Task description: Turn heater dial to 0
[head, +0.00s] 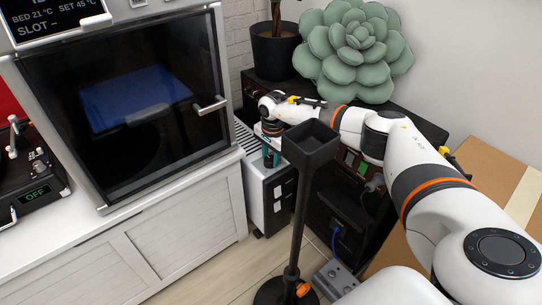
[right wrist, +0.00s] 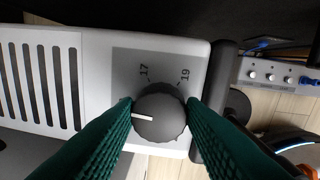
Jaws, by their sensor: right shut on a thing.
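The heater (head: 256,190) is a white box with a slotted top, standing on the floor beside the cabinet. Its dial (right wrist: 160,120) is a dark round knob with a white pointer line, set in a grey panel on the heater (right wrist: 100,50) in the right wrist view. The pointer line points left in that view. The marks 17 and 19 show above the dial; other marks are hidden. My right gripper (head: 271,157) reaches down at the heater, its teal fingers closed on both sides of the dial in the wrist view (right wrist: 160,108). My left gripper is out of view.
A dark post with a square tray top (head: 310,144) stands close in front of the heater and my right arm. A white cabinet with a glass-doored printer (head: 135,90) is at left. A black shelf unit with a succulent (head: 354,50) stands behind; a cardboard box (head: 500,160) is at right.

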